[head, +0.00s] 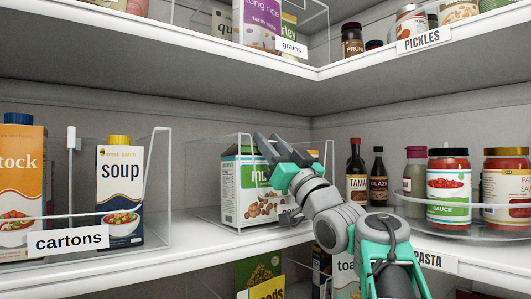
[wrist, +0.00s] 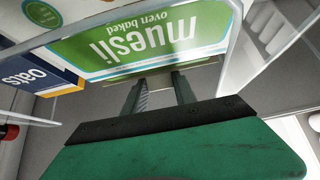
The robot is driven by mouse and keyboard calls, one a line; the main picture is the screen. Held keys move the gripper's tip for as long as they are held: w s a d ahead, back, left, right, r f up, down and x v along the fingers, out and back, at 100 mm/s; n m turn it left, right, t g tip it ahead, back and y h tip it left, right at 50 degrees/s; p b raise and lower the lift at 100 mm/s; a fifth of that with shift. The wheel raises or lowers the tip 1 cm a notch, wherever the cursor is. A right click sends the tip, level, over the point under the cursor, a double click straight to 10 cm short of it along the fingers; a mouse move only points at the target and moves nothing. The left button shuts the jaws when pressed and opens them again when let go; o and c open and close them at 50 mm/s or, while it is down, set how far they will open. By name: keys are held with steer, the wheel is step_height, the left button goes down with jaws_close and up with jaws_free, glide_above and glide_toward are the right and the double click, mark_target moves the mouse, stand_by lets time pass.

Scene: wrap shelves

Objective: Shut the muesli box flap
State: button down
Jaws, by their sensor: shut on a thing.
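The green and white muesli box (head: 250,200) stands in a clear bin on the middle shelf, left of the corner. Its green panel fills the upper wrist view (wrist: 150,40), with the lettering inverted. My gripper (head: 266,140) is at the top of the box, reaching in from the right. In the wrist view its two fingers (wrist: 158,84) meet the box's top edge and are shut on the flap (wrist: 170,70), which shows only as a thin pale strip. The flap's angle is hard to tell, and my arm hides the box's right side.
Clear bin walls (head: 205,216) stand close around the box. An oats box (wrist: 35,75) is beside it in the wrist view. Soup (head: 120,195) and stock (head: 20,180) cartons stand left; bottles and sauce jars (head: 448,190) stand right. Another shelf (head: 200,42) runs overhead.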

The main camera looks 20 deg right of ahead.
steer(key=shift+w+d+f+b, duration=0.15)
steer(key=shift+f+b, duration=0.25)
steer(key=shift+f, duration=0.25)
steer(key=shift+w+d+f+b, duration=0.1)
steer(key=shift+f+b, duration=0.3)
steer(key=shift+f, duration=0.3)
steer(key=c, duration=1.2)
jaws_free()
steer(key=shift+o, duration=1)
steer(key=shift+s+a+r, duration=0.1)
steer(key=shift+s+r, duration=0.05)
steer(key=shift+r, duration=0.15)
steer(key=b+v, duration=0.1)
steer(key=v, duration=0.6)
steer(key=shift+s+f+b, duration=0.25)
steer(key=shift+s+b, duration=0.05)
steer(key=shift+s, duration=0.05)
